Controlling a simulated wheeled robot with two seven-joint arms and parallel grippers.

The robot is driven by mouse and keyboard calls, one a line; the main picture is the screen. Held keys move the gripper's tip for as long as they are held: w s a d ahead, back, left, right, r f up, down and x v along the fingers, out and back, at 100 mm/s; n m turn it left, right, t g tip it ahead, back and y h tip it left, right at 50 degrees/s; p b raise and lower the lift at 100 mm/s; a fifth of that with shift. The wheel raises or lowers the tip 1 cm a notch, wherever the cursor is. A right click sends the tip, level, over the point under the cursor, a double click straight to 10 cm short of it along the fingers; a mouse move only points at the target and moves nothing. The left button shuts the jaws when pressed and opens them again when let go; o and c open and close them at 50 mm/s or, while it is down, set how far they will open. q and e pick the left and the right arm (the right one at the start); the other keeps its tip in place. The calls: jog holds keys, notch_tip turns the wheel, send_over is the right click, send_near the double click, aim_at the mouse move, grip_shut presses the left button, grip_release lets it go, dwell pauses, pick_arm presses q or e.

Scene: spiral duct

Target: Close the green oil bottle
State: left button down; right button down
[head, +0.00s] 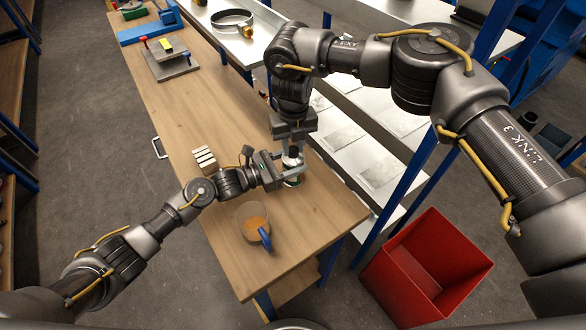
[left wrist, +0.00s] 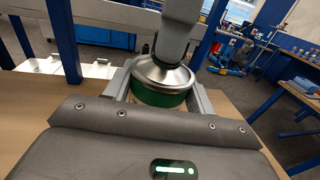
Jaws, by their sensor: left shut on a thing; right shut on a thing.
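The green oil bottle (head: 293,181) stands upright on the wooden table, mostly hidden by my grippers. In the left wrist view its green body (left wrist: 158,98) and domed silver top (left wrist: 163,76) show between the fingers. My left gripper (head: 282,172) comes in from the left and is shut around the bottle's body. My right gripper (head: 293,142) points straight down over the bottle and is shut on the cap at its top. In the left wrist view the right gripper (left wrist: 177,38) reaches down to the silver top. The cap itself is largely hidden between the fingers.
A clear cup with amber contents and a blue handle (head: 264,238) stands near the table's front edge. Light blocks (head: 204,158) lie left of the bottle. A red bin (head: 427,262) is on the floor at right. A plate with knobs (head: 172,64) lies farther back.

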jog(key=m, duration=0.5)
jog(key=shift+s+a+m, duration=0.1)
jog(key=shift+m, duration=0.2)
jog(key=m, duration=0.2)
jog(key=shift+m, duration=0.4)
jog(key=m, duration=0.6)
jog(key=c, duration=1.1)
grip_release()
notch_tip(320, 180, up, 12)
pick_arm(q)
jog(key=shift+c, duration=2.2)
grip_release()
